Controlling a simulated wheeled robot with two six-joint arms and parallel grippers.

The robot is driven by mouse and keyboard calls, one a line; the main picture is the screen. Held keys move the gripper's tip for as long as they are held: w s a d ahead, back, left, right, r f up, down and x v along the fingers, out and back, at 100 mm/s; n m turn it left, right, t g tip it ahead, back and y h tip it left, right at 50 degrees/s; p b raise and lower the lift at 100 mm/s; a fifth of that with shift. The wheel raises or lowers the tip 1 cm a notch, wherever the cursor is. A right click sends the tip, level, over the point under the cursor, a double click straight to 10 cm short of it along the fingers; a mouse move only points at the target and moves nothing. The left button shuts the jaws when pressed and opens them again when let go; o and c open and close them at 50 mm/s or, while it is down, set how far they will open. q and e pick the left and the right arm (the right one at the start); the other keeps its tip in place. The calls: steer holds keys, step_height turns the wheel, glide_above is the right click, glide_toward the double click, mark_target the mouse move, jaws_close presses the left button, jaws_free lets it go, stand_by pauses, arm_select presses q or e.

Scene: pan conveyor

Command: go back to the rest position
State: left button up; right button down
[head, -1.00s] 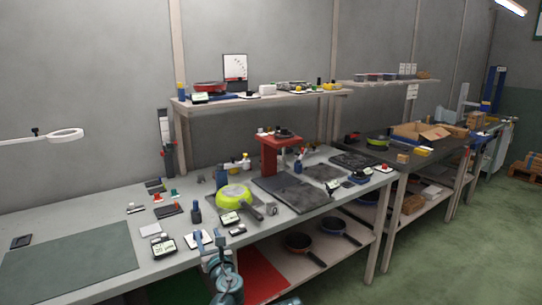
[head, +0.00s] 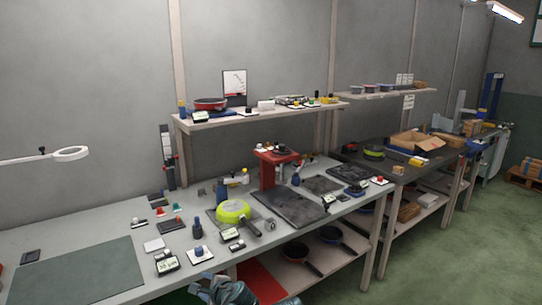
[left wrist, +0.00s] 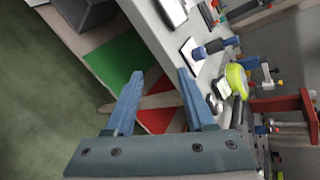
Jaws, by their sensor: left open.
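My left gripper (head: 208,283) is low in the head view, in front of the workbench's front edge. In the left wrist view its two blue fingers (left wrist: 157,97) stand wide apart with nothing between them. The grey workbench (head: 90,215) runs along the wall beside it. A lime-green pan (head: 232,211) lies on the bench, and it also shows in the left wrist view (left wrist: 236,80). My right gripper is in neither view.
A red press stand (head: 268,172) and dark plates (head: 290,207) sit on the bench. Small tools and gauges are spread near the front edge. Dark pans (head: 335,235) lie on the lower shelf. The green floor (head: 440,250) at the right is clear.

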arm_select(q)
steer(key=s+d+n+g+h+p, duration=0.3)
steer(key=s+d+n, duration=0.3)
steer(key=s, duration=0.3)
steer(key=s+d+n+g+h+p, duration=0.3)
steer(key=s+d+n+g+p, duration=0.3)
steer(key=s, duration=0.4)
steer(key=shift+d+r+n+g+h, duration=0.25)
steer(key=shift+d+n+g+h, duration=0.05)
steer(key=shift+d, duration=0.2)
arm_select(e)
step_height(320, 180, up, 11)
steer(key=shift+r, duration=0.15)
